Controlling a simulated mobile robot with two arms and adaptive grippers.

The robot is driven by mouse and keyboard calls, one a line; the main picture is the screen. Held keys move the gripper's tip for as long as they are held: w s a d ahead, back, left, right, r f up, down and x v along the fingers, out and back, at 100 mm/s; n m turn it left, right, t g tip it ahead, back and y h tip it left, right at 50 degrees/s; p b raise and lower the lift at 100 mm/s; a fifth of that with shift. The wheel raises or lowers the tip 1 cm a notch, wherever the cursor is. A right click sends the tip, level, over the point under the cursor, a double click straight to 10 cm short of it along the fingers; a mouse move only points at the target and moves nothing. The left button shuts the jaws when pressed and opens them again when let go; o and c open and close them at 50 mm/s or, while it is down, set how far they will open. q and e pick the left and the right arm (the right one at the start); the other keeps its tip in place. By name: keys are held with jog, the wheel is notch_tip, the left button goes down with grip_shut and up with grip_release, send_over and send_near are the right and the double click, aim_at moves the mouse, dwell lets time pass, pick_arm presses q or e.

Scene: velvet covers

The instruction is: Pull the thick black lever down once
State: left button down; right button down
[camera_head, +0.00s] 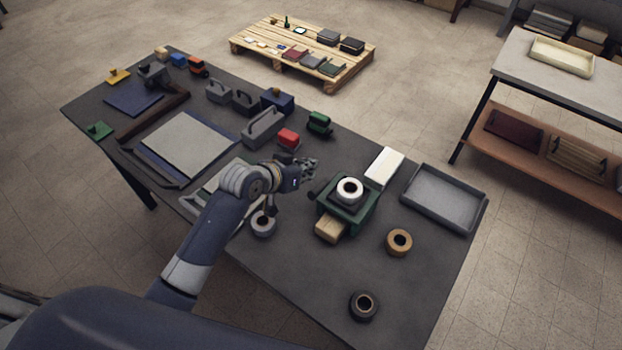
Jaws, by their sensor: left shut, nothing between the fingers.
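My left arm reaches in from the lower left over the dark table. My left gripper (311,168) is shut and empty, above the table behind and left of a green box-like device (362,222). The device has a white roll (349,190) on top and a wooden block (330,230) at its front. A small dark knob (312,194) shows at its left side, just below the gripper. I cannot tell whether this knob belongs to the thick black lever. The gripper looks apart from it. My right gripper is not in view.
Near the device are a white block (384,168), a grey tray (443,198), a tan ring (399,242) and a dark ring (363,306). A red block (288,138) and a green item (319,123) stand behind the gripper. The table's front right is mostly clear.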

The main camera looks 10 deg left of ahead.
aim_at(319, 190)
pick_arm(q)
jog(key=f, duration=0.1)
jog(key=f+p, duration=0.1)
jog(key=d+f, duration=0.1)
jog(key=shift+w+f, duration=0.3)
jog(key=shift+w, duration=0.05)
jog(key=shift+s+f+p, duration=0.3)
jog(key=shift+s+f, duration=0.1)
jog(key=shift+f, duration=0.25)
jog(key=shift+w+f, duration=0.1)
